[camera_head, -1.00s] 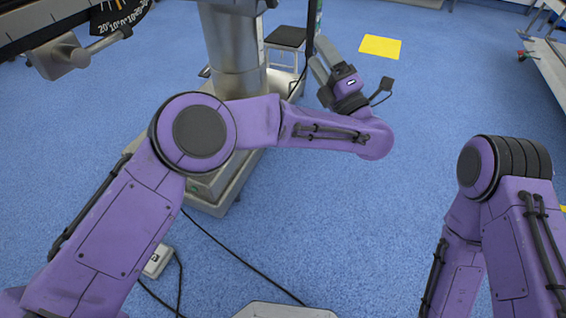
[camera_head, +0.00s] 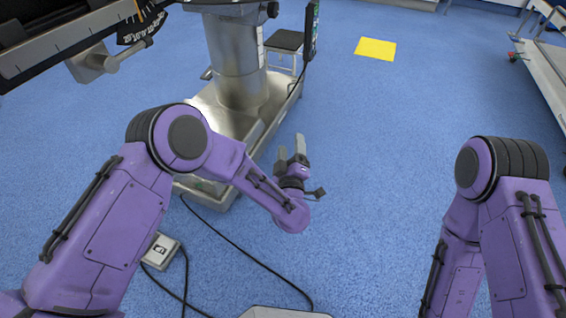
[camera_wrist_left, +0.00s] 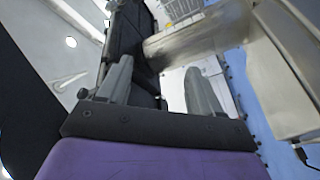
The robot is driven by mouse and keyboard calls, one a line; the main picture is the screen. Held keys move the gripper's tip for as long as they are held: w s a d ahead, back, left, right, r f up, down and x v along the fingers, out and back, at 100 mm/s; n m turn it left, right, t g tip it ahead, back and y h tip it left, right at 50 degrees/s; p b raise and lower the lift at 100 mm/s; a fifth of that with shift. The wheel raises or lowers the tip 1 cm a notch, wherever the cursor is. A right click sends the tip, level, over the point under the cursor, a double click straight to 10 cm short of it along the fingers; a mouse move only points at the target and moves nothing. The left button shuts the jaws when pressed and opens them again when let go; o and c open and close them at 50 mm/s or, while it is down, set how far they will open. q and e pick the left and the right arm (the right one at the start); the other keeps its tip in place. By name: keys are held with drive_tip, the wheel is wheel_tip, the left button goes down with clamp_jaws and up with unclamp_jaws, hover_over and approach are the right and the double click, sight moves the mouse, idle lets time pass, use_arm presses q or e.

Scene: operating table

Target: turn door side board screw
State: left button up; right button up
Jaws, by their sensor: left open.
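A grey metal block clamp (camera_head: 92,63) with a short rod and knob hangs from the side rail at the upper left of the head view. I cannot tell whether this is the task's screw. My left gripper (camera_head: 291,148) is open and empty, in front of the operating table's metal base, with its fingers pointing away from me. The left wrist view also shows the open left gripper (camera_wrist_left: 157,82), its two grey fingers apart with nothing between them. My right arm stands at the right of the head view, and its gripper is out of frame.
The operating table's metal column (camera_head: 238,62) and base (camera_head: 205,192) stand left of centre. A side rail (camera_head: 65,45) with a scale crosses the upper left. A foot pedal (camera_head: 160,250) and cables lie on the floor.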

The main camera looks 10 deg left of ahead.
use_arm(q)
drive_tip(key=shift+m+g, duration=0.6)
drive_tip(key=shift+s+a+f, duration=0.45)
drive_tip(key=shift+s+f, duration=0.15)
drive_tip(key=shift+f, duration=0.2)
drive_tip(key=shift+s+a+f, duration=0.4)
drive_tip(key=shift+s+f, duration=0.15)
drive_tip(key=shift+f, duration=0.25)
